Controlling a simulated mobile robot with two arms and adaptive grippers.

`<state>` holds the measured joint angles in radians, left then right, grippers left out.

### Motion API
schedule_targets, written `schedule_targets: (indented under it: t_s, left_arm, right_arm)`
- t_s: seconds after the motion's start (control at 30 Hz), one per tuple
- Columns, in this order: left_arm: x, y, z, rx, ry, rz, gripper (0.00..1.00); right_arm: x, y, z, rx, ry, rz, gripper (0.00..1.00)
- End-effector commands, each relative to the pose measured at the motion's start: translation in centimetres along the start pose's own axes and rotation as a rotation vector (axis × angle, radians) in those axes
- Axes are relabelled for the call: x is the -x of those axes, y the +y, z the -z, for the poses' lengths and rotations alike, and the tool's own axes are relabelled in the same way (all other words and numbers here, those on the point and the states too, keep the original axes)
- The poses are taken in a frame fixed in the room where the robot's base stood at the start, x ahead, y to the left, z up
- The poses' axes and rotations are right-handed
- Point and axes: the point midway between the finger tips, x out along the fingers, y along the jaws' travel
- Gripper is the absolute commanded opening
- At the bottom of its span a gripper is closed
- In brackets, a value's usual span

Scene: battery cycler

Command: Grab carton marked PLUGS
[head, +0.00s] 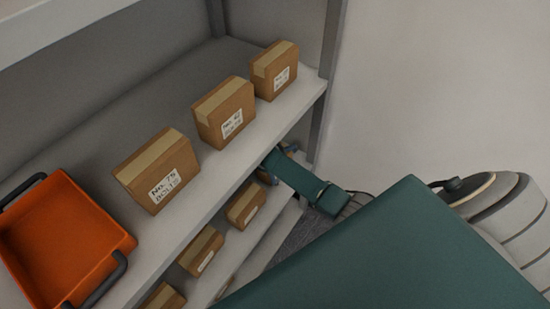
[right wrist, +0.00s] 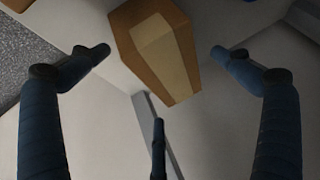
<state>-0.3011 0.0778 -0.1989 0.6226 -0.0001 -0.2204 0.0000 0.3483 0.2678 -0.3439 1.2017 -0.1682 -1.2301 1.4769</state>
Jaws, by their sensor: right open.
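In the right wrist view, a brown carton (right wrist: 182,78) with a pale tape strip lies between and beyond the fingers of my right gripper (right wrist: 160,50). The gripper is open, with a finger on each side of the carton and gaps visible. No label shows on this carton, so I cannot confirm it is the PLUGS one. In the head view, my right arm reaches to the right end of the lower shelf, where the gripper is mostly hidden behind the upper shelf edge. No label there reads clearly as PLUGS. My left gripper is out of view.
The upper shelf (head: 217,165) holds a carton apparently marked BOLTS (head: 150,160), a middle carton (head: 212,108), a right carton (head: 262,68) and an orange bin (head: 112,240). Lower cartons (head: 240,200) stand below. A grey upright (head: 332,50) bounds the shelves at right.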

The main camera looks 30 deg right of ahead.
Motion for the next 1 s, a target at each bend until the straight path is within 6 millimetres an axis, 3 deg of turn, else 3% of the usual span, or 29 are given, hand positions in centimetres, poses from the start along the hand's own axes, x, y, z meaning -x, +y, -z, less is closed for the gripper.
schedule_targets:
  t_s: [0.1, 0.37, 0.67, 1.0]
  left_arm:
    - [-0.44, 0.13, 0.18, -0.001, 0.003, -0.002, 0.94]
    - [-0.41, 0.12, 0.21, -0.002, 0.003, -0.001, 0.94]
    - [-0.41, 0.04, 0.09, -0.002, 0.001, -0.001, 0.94]
    - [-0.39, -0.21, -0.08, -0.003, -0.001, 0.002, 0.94]
  right_arm:
    - [-1.35, 0.1, -0.09, 0.0, 0.0, -0.002, 1.0]
    - [-1.57, 0.06, -0.07, 0.0, 0.0, 0.0, 1.0]
    - [-1.56, 0.08, -0.1, 0.0, 0.0, 0.0, 0.44]
    - [-1.3, -0.02, 0.08, -0.001, 0.001, 0.001, 0.41]
